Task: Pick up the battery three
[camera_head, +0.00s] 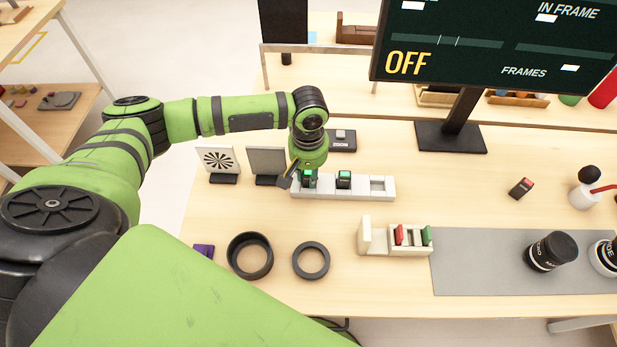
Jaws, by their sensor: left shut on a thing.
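A long white tray (338,192) lies on the table with several slots in a row. A dark battery with a green top (309,179) is at its left end, at my left gripper (298,181). The gripper points down, shut on this battery; the wrist and fingers hide part of it. I cannot tell whether it is still seated in its slot. A second dark, green-topped battery (344,179) stands in the middle of the tray. The right-hand slot looks empty. No number is readable, so I cannot tell which is battery three. My right gripper is not in view.
A patterned card (218,161) and a grey card (267,162) stand left of the tray. Behind is a dark box (342,140). In front are two black rings (250,256) (311,260) and a white holder (376,249). A monitor (490,45) stands at the back right.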

